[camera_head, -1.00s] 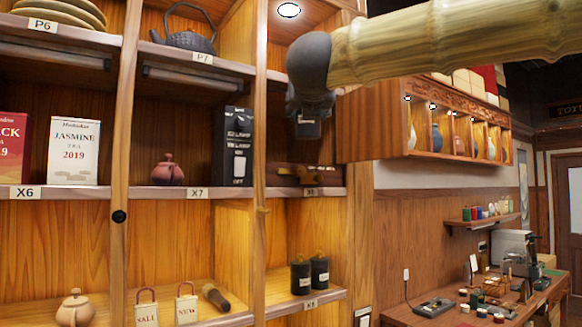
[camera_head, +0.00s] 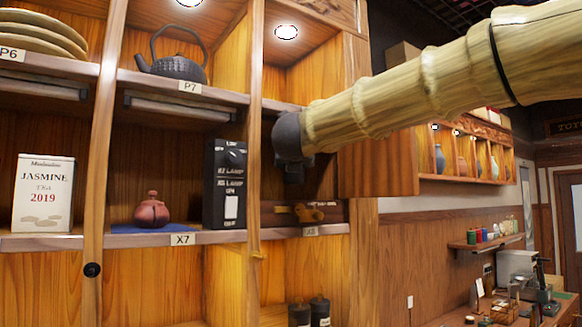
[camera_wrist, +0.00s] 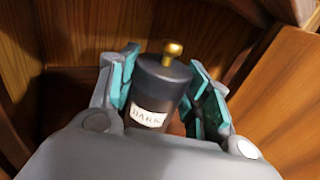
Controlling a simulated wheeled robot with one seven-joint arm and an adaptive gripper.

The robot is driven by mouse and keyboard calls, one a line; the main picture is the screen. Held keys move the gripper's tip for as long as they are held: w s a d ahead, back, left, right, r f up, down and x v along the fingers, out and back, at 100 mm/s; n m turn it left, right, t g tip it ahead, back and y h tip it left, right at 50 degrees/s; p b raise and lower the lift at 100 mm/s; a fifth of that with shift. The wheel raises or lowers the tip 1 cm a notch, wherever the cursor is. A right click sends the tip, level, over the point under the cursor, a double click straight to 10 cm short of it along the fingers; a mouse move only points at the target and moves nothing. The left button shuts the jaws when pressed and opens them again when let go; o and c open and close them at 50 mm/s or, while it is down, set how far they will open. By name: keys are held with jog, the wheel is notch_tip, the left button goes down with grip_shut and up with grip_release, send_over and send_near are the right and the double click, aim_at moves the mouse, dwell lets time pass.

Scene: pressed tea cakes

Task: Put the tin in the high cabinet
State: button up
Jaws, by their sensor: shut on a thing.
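The tin (camera_wrist: 163,88) is a dark cylinder with a brass knob on its lid and a white label reading "DARK". In the wrist view it stands between the teal-padded fingers of my gripper (camera_wrist: 160,75), which is shut on it. In the head view my gripper (camera_head: 294,166) hangs at the end of my arm, in front of the right-hand shelf column; the tin cannot be made out there. The task's high cabinet is not labelled; an upper compartment (camera_head: 302,70) with a round lamp is above my gripper, and a wall cabinet (camera_head: 380,165) with vases is to the right.
A black kettle (camera_head: 175,58) stands above. Dark canisters (camera_head: 320,311) stand lower right. Wooden posts divide the columns.

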jog(key=shift+w+a+r, duration=0.2)
jog(key=shift+w, duration=0.3)
jog(key=shift+w+a+f+p, duration=0.2)
jog(key=shift+w+p, duration=0.05)
jog(key=shift+w, duration=0.3)
jog(key=shift+w+a+f+p, duration=0.15)
jog(key=shift+w+p, duration=0.05)
jog(key=shift+w, duration=0.3)
jog(key=shift+w+f+p, duration=0.2)
jog(key=shift+f+p, duration=0.25)
jog(key=shift+f, duration=0.15)
jog(key=shift+w+f+p, duration=0.2)
jog(key=shift+f+p, duration=0.25)
jog(key=shift+f, duration=0.7)
jog(key=shift+f, duration=0.15)
jog(key=o, duration=1)
